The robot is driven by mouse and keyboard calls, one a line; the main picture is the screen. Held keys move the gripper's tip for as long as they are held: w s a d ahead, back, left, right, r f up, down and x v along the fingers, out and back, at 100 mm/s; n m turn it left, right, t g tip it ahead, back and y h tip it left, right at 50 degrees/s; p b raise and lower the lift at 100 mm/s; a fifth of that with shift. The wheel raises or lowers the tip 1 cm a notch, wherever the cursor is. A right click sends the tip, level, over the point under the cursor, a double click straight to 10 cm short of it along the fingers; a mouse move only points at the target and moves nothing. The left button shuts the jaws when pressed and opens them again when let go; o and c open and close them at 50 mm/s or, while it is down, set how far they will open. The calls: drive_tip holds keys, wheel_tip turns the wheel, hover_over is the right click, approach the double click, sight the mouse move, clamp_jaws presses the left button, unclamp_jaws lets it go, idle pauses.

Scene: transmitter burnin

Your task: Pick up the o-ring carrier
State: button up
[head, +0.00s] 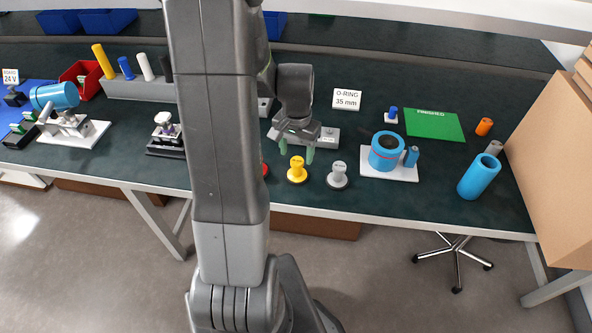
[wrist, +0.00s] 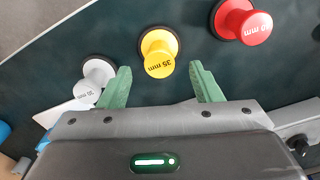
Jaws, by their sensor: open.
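A yellow spool-shaped carrier (head: 297,172) stands upright on a black ring base on the dark green bench. In the wrist view the yellow carrier (wrist: 159,52) reads "35 mm". My gripper (head: 297,152) is open and empty just behind it; in the wrist view my green fingertips (wrist: 160,70) are spread to either side, below the yellow knob and apart from it. A grey carrier (head: 338,175), marked "30 mm" in the wrist view (wrist: 90,82), stands to the right. A red carrier (wrist: 243,22) is mostly hidden by my arm in the head view.
A card (head: 347,99) reads "O-RING 35 mm". A blue ring-shaped housing (head: 388,151) sits on a white plate to the right, with a blue cylinder (head: 479,177) beyond. A grey block (head: 326,136) lies behind my gripper. The bench front edge is close before the carriers.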

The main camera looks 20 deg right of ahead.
sight(297, 161)
drive_tip(key=shift+d+f, duration=0.1)
drive_tip(key=shift+f, duration=3)
drive_tip(key=shift+c, duration=0.2)
drive_tip(key=c, duration=1.1)
